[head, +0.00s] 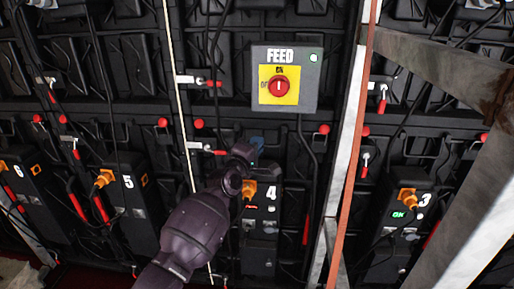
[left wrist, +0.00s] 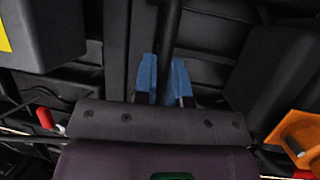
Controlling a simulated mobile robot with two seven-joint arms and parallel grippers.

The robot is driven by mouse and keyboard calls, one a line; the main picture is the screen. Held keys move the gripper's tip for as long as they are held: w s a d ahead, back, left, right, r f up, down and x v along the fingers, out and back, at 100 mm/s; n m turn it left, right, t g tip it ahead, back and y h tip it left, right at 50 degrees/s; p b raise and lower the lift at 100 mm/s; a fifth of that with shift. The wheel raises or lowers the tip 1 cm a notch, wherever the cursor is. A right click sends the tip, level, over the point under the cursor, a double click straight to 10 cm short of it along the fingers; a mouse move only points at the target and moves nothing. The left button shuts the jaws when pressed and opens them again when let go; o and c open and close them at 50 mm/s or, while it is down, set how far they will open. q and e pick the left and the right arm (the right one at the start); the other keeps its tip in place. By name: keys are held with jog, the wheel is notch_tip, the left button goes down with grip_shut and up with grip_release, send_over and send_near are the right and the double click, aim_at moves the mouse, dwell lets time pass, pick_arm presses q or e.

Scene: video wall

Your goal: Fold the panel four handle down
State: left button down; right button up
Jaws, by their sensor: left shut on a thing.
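The panel four unit (head: 262,235) is a black box with a white "4" and an orange connector (head: 249,190) on its upper left. My left gripper (head: 257,147), with blue fingertips, is just above it, in front of the black panel back. In the left wrist view my left gripper (left wrist: 165,82) is shut on a dark upright bar, which I take as the panel four handle (left wrist: 170,35). In the head view my wrist and fingers hide most of the handle. The right gripper is not in view.
A grey FEED box (head: 313,88) with a red rotary switch hangs above the gripper. A pale metal post (head: 345,150) with an orange edge stands to the right. Units 5 (head: 128,205) and 3 (head: 398,235) flank unit 4. Black cables and red-tipped levers surround the area.

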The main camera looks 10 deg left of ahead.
pick_arm(q)
jog(key=shift+w+f+t+b, duration=0.2)
jog(key=shift+f+t+b, duration=0.1)
jog(key=shift+f+b, duration=0.6)
jog(key=shift+w+f+m+t+h+b, duration=0.2)
jog(key=shift+f+m+t+h+b, duration=0.25)
jog(key=shift+b, duration=0.65)
jog(key=shift+w+f+m+t+h+b, duration=0.2)
jog(key=shift+m+t+h+b, duration=0.2)
jog(key=shift+b, duration=0.85)
jog(key=shift+w+b, duration=0.1)
jog(key=shift+b, duration=0.35)
jog(key=shift+w+m+t+h+b, duration=0.1)
jog(key=shift+m+t+h+b, duration=0.2)
jog(key=shift+t+b, duration=0.2)
jog(key=shift+r+h, duration=0.25)
jog(key=shift+r, duration=0.2)
jog(key=c, duration=1.3)
grip_release()
jog(key=shift+o, duration=0.4)
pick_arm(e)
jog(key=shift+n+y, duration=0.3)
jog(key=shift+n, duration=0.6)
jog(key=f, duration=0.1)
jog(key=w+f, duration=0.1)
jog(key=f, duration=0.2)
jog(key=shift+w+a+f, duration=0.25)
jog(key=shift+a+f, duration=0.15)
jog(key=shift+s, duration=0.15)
